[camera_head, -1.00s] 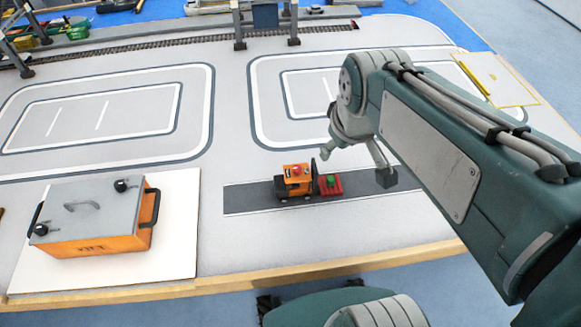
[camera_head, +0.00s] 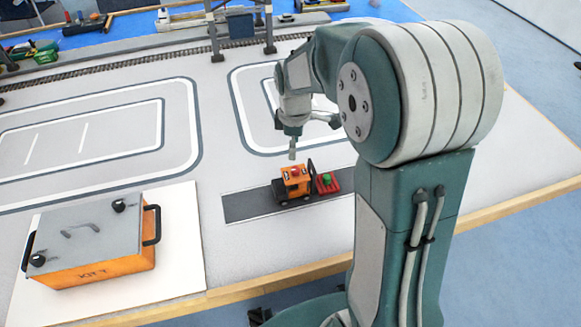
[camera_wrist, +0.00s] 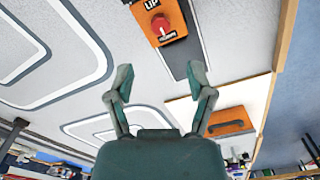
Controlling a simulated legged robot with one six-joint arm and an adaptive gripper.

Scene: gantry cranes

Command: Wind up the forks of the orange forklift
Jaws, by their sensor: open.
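The orange forklift (camera_head: 290,187) stands on a dark grey strip (camera_head: 250,206) on the table, with a red knob (camera_head: 294,170) on top. A dark upright mast is at its right end, beside a red block (camera_head: 331,187) with a green top. The forks are too small to make out. In the wrist view the forklift (camera_wrist: 170,45) is at the top, partly cut off, with its red knob (camera_wrist: 162,25) and a black label on its top. My gripper (camera_wrist: 160,80) is open and empty. It hangs above and behind the forklift in the head view (camera_head: 313,138), apart from it.
An orange box with a grey lid (camera_head: 88,240), handles and black knobs sits on a white board (camera_head: 185,275) at the left. Behind are painted road loops, a rail track (camera_head: 130,70) and gantry legs. The table around the strip is clear.

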